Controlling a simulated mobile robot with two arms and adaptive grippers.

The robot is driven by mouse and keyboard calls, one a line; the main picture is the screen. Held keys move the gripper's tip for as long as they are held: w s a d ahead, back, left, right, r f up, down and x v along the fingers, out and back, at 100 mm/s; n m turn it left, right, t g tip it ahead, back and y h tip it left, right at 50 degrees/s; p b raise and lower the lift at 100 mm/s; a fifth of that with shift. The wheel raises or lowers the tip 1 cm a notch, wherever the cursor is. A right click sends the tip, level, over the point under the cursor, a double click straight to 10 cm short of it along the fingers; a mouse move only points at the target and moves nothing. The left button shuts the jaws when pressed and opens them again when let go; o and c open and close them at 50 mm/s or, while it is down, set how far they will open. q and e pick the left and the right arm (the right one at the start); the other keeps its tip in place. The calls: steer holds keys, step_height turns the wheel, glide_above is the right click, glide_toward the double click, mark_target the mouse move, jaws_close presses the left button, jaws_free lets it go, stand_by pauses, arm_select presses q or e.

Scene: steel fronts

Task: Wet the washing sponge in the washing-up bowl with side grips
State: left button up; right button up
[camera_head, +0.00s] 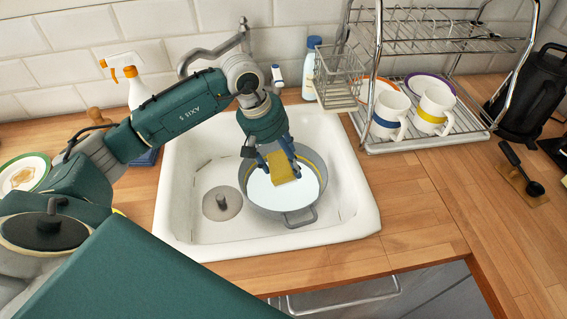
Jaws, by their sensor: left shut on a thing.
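The washing-up bowl (322,179) is grey and round, with side grips, and stands in the right part of the white sink. Pale liquid (266,191) fills its lower part. My left gripper (280,165) reaches down over the bowl from the left and is shut on the yellow sponge (284,169). The sponge hangs between the fingers over the liquid; I cannot tell whether its lower edge touches the surface. My right gripper is not in view.
The white sink (183,217) has a drain at its left. A dish rack (470,118) with mugs and plates stands at the right back. A white bottle with a blue cap (309,77) is behind the sink. Wooden counter (405,205) right of the sink is clear.

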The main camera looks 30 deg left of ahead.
mark_target(284, 162)
arm_select(q)
step_height(284, 162, up, 5)
steer(key=shift+r+p, duration=0.2)
steer(key=shift+p, duration=0.9)
steer(key=shift+r, duration=0.25)
